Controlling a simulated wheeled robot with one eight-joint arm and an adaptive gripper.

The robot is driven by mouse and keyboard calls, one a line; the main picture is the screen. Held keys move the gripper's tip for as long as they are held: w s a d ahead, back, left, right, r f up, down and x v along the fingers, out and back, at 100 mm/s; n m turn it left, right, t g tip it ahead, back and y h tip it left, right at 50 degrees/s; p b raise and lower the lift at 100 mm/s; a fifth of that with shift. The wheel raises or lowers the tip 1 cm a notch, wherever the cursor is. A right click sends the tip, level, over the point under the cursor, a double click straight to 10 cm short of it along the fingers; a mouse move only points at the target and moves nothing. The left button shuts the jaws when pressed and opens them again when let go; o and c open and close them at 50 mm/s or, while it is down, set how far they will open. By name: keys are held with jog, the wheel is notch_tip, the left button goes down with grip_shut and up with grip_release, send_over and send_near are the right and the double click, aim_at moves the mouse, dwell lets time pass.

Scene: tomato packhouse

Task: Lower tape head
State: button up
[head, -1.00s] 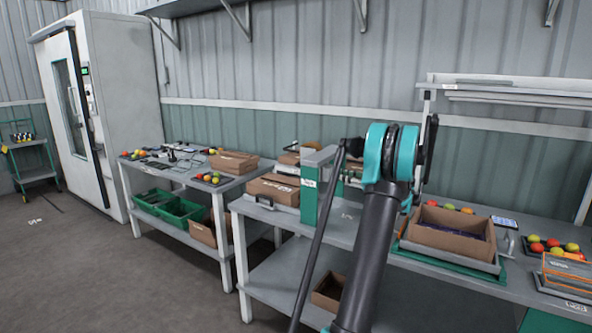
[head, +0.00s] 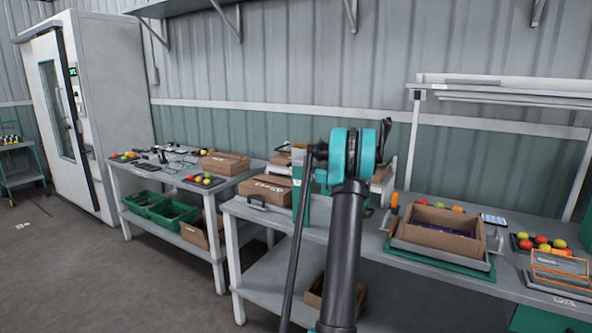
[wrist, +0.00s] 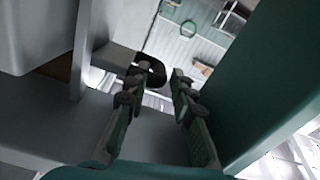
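The taping machine's green post (head: 299,205) stands on the near bench and is mostly hidden behind my arm in the head view. In the wrist view a broad green upright (wrist: 255,75), probably this post, fills the right side. A dark hooked handle (wrist: 156,72) on the end of a grey bar, perhaps the tape head's, shows by the left fingertip. My gripper (wrist: 160,77) is open, with a clear gap between its fingers. I cannot tell whether the left finger touches the handle. The head view hides my gripper behind the arm.
A closed carton (head: 266,188) lies on the bench left of the post. An open carton (head: 443,247) sits on a tray at right, near tomato trays (head: 540,243). Another table (head: 235,182) with cartons stands behind at left. The floor (head: 95,270) at left is clear.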

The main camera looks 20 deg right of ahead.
jog(key=shift+w+a, duration=0.3)
jog(key=shift+w, duration=0.15)
grip_shut()
jog(key=shift+f, duration=0.1)
